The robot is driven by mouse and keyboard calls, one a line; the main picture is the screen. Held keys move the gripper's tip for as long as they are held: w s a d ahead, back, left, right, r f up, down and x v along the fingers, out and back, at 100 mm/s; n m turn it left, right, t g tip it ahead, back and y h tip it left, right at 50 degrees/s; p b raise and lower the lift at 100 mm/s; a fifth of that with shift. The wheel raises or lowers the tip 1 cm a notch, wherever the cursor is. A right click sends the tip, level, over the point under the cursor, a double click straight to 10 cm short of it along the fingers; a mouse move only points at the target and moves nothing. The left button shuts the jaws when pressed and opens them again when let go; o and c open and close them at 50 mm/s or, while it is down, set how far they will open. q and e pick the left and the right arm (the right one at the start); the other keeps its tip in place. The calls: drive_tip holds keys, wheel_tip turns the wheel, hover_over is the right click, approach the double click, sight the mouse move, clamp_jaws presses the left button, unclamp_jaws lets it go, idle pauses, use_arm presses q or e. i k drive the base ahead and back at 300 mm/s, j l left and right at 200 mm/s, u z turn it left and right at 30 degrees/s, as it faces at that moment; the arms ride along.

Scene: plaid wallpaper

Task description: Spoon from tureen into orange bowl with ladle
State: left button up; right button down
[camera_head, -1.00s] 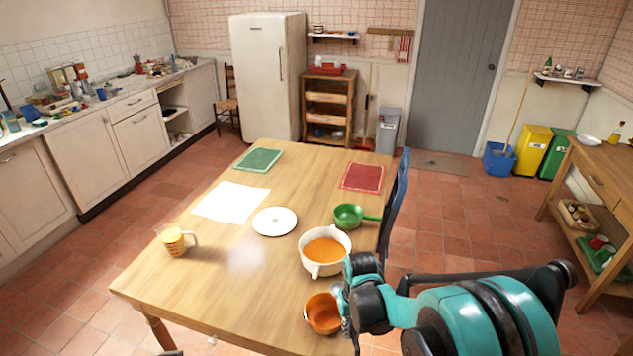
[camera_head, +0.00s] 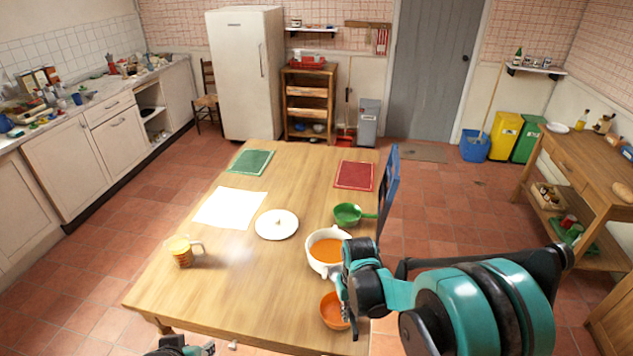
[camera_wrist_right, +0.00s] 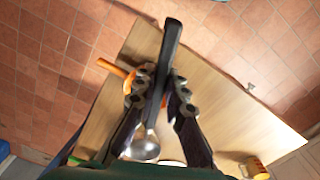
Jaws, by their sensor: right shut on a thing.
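The white tureen (camera_head: 312,262) holds orange soup and stands near the table's right edge. The orange bowl (camera_head: 331,314) stands nearer to me, partly behind my right gripper (camera_head: 346,300). In the wrist view, my right gripper (camera_wrist_right: 158,97) is shut on the black handle of the ladle (camera_wrist_right: 171,45), with its silvery bowl end (camera_wrist_right: 143,149) beyond the fingers. An orange patch behind the fingers is blurred. I cannot tell whether the ladle holds soup. Part of my left gripper (camera_head: 180,347) shows at the bottom edge; its fingers are not clear.
A white lid (camera_head: 277,224), a green pan (camera_head: 347,214) and a jug with orange-yellow contents (camera_head: 183,253) stand on the wooden table (camera_head: 240,300). A white sheet (camera_head: 229,207), a green mat (camera_head: 252,162) and a red mat (camera_head: 355,175) lie flat. The front left tabletop is clear.

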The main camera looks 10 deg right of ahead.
sight(323, 247)
drive_tip(key=i+j+z, duration=0.3)
drive_tip(key=j, duration=0.25)
drive_tip(key=i+j+z, duration=0.3)
drive_tip(key=i+j, duration=0.2)
